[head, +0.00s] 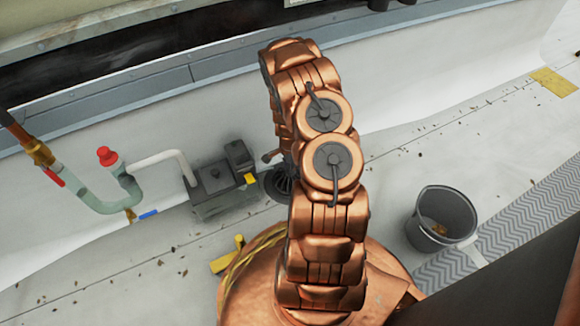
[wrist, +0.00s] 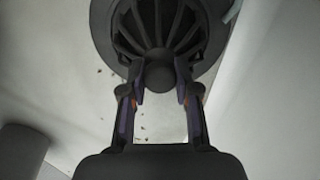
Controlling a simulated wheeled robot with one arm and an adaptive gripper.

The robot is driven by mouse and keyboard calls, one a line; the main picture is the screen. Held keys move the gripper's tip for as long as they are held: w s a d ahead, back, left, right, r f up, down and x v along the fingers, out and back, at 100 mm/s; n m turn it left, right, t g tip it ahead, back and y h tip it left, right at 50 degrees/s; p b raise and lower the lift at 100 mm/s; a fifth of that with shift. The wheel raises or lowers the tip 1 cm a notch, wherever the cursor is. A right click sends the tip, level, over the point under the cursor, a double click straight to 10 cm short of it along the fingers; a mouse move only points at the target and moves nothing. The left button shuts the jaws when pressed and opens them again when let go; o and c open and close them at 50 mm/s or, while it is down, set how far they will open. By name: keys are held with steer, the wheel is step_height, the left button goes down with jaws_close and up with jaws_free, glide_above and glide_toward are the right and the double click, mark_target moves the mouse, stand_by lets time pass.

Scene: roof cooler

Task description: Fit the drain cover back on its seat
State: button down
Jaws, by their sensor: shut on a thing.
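The drain cover (wrist: 160,38) is dark and domed, with ribs and a round knob, at the top middle of the wrist view. My gripper (wrist: 160,88) is shut on the knob, one finger on each side. A wide grey ring (wrist: 101,28) shows around the cover; I cannot tell whether it is the seat, or whether the cover touches it. In the head view the dark ribbed shape (head: 281,184) shows beside my arm, close to the roof floor. My arm hides most of it and my gripper there.
A grey box unit (head: 218,188) with a white pipe stands just left of the cover, by the parapet wall. A green pipe with a red cap (head: 106,156) is further left. A dark bucket (head: 441,218) stands on the right beside a grey patterned mat (head: 520,236). Dry leaves lie scattered.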

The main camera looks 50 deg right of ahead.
steer(key=shift+f, duration=0.15)
steer(key=c, duration=0.8)
jaws_free()
steer(key=shift+o, duration=0.3)
steer(key=o, duration=0.5)
steer(key=shift+c, duration=0.2)
steer(key=shift+r+p, duration=1.1)
steer(key=shift+r, duration=1.9)
